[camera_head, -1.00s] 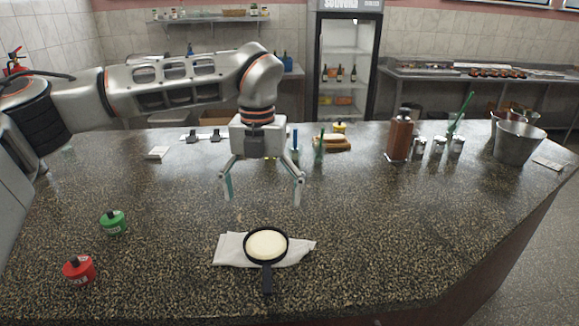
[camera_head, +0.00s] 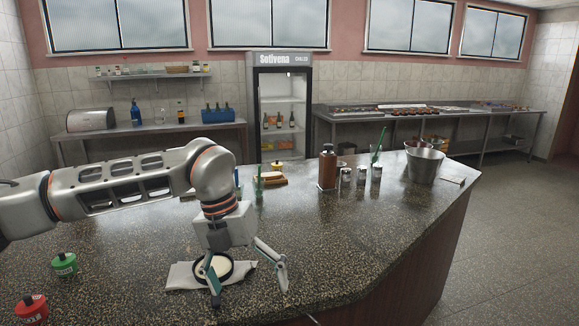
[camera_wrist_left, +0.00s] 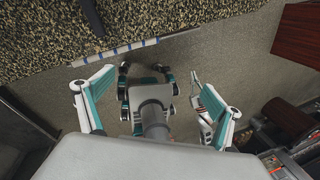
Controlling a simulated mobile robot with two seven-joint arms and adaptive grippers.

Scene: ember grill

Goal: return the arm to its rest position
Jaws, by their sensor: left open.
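My left arm (camera_head: 130,184) reaches in from the left in the head view and bends down at the wrist. My left gripper (camera_head: 248,290) is open and empty, its two fingers spread and pointing down. It overlaps the small black pan (camera_head: 230,268) with pale contents; one finger hides part of the pan. I cannot tell its height above the counter. The pan lies on a white cloth (camera_head: 183,276). In the left wrist view the open fingers (camera_wrist_left: 157,103) frame the floor, with grey and teal mechanism between them. My right gripper is not clearly seen.
A brown bottle (camera_head: 327,168), shakers and a metal bucket (camera_head: 424,164) stand at the back right. The counter's front right is bare.

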